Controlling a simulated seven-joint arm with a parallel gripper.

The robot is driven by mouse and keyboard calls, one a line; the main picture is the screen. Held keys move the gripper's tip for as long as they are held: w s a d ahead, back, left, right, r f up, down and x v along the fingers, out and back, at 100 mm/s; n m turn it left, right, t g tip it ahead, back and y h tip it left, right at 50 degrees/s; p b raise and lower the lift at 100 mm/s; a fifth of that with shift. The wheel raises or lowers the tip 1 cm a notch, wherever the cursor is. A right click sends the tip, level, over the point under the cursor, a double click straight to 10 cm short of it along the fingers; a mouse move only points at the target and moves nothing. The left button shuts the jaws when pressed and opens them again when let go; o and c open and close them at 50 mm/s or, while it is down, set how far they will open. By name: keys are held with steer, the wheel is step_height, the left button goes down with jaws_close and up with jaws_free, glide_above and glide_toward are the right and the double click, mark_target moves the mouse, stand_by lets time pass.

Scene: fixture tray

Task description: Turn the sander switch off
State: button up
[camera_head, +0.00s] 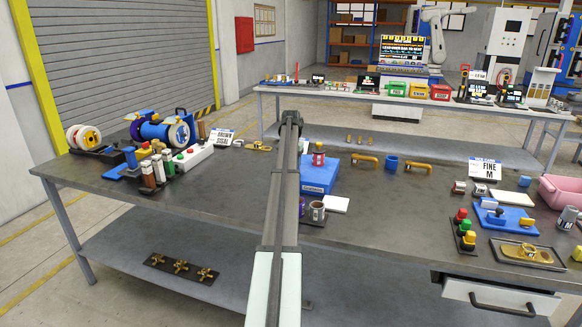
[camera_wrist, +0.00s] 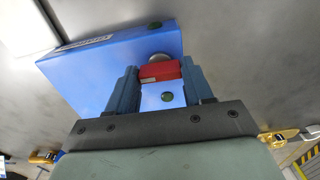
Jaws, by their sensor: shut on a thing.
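A blue switch box (camera_head: 318,180) stands on the workbench, just right of my arm in the head view. It also shows in the wrist view (camera_wrist: 105,70), with a pale label on its side and green dots on its face. A red handle (camera_wrist: 160,71) sits on the box in front of a round silver part. My gripper (camera_wrist: 158,75) has its two blue-grey fingers on either side of the red handle and is shut on it. In the head view my arm hides most of the gripper, and a small red part (camera_head: 318,159) shows above the box.
Several fixtures crowd the right side.

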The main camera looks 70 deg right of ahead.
stand_by(0.4)
steer(key=o, duration=1)
steer(key=shift+o, duration=0.2)
step_height(320, 180, up, 14)
steer(key=shift+f, duration=0.1)
stand_by(0.4)
